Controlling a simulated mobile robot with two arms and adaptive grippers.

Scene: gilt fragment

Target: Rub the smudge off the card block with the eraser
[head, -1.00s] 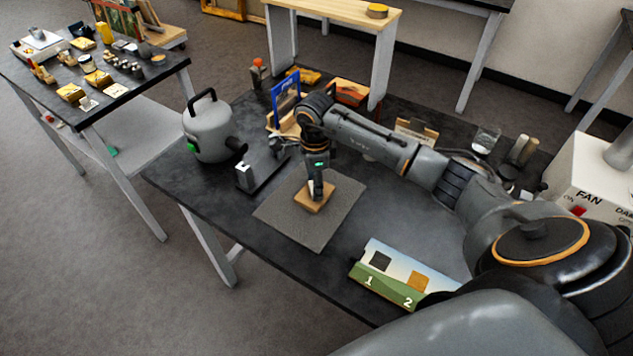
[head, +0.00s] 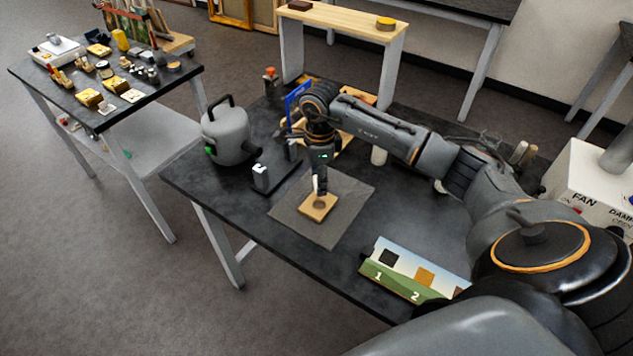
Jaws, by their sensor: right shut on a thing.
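The card block (head: 312,214) is a small tan square block lying on the grey mat (head: 344,208). A darker round smudge (head: 320,204) shows on its top face. My right gripper (head: 319,187) points down at the far edge of the block, just above or behind the smudge. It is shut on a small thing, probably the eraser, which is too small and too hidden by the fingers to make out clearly. I cannot tell whether it touches the block. My left gripper is not in view.
A grey kettle-like vessel (head: 229,134) and a dark stand with a light block (head: 262,177) are left of the mat. A sign numbered 1 and 2 (head: 414,278) lies at the front right. A white FAN box (head: 587,178) is at the right. Dark tabletop is clear left of the sign.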

